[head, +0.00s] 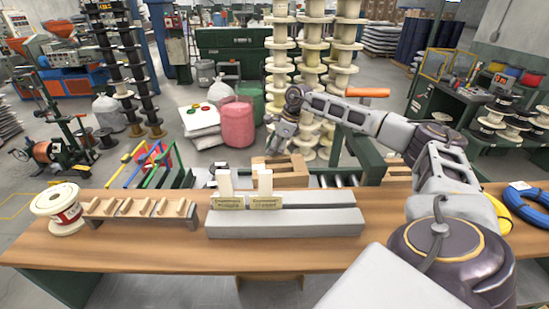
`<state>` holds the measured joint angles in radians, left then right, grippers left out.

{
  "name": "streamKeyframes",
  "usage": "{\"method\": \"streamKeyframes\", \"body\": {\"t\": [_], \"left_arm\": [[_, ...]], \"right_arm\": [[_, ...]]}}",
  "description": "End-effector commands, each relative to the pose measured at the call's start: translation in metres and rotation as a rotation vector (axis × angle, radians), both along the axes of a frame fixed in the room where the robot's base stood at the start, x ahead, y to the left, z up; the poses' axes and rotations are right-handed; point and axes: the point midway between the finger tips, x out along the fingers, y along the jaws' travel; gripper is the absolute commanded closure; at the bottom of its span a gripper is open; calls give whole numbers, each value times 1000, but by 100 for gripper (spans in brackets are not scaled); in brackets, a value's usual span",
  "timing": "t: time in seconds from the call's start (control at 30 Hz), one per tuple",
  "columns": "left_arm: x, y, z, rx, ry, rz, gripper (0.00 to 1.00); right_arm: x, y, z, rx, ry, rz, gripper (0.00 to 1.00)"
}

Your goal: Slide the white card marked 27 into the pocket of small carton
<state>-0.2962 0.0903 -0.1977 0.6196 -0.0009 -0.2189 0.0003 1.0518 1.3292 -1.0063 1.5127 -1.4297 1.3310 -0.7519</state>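My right gripper (277,147) hangs at the end of my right arm, beyond the far edge of the wooden table and above a small brown carton (291,173). It is small and dark in the picture, so I cannot tell whether its fingers are open or shut, or whether they hold anything. The carton stands behind the grey stepped block, which hides its lower part. Two pale upright pieces (224,184) (265,184) stand on the block behind small tan labels (229,203). No 27 is readable, so I cannot pick out the white card. My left gripper is out of view.
The grey stepped block (330,222) lies mid-table (160,252). A slotted wooden rack (120,208) and a white spool (57,205) are at left. A blue coil (528,197) lies at right. Bare tabletop lies in front of the block; tall spool stacks (280,60) stand behind.

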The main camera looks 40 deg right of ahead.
Motion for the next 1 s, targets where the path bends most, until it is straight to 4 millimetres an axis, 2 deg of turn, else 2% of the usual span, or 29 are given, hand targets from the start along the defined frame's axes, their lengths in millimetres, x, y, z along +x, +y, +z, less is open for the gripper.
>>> {"method": "streamKeyframes", "body": {"t": [0.2, 0.4, 1.0], "left_arm": [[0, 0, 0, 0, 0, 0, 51], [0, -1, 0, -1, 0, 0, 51], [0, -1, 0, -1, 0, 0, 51]], "right_arm": [[2, 3, 32, -1, -4, 4, 66], [3, 4, 50, 0, -4, 4, 66], [3, 4, 55, 0, -4, 5, 66]]}}
